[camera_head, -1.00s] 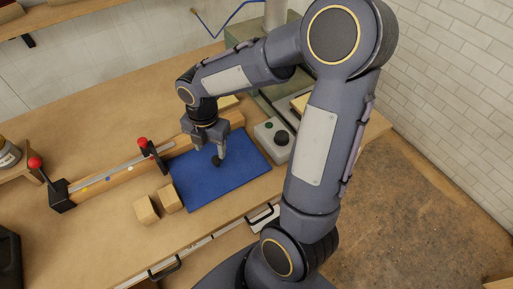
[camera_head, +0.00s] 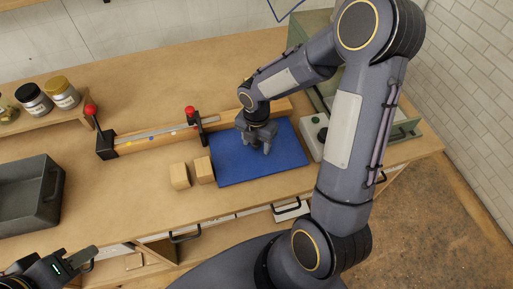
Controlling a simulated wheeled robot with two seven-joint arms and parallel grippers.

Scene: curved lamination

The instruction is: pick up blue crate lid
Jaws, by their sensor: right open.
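The blue crate lid (camera_head: 285,163) lies flat on the wooden workbench, right of centre. My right gripper (camera_head: 260,148) is over the far middle part of the lid, pointing down, with its fingers apart. Nothing shows between the fingers. I cannot tell whether the fingertips touch the lid. My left gripper (camera_head: 84,259) is at the lower left, in front of the bench and far from the lid; its jaw gap is unclear.
Two wooden blocks (camera_head: 180,176) stand beside the lid's left edge. A wooden bar with red-knobbed clamps (camera_head: 155,138) runs behind. A control box (camera_head: 314,130) stands right of the lid. A grey crate (camera_head: 30,195) sits left.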

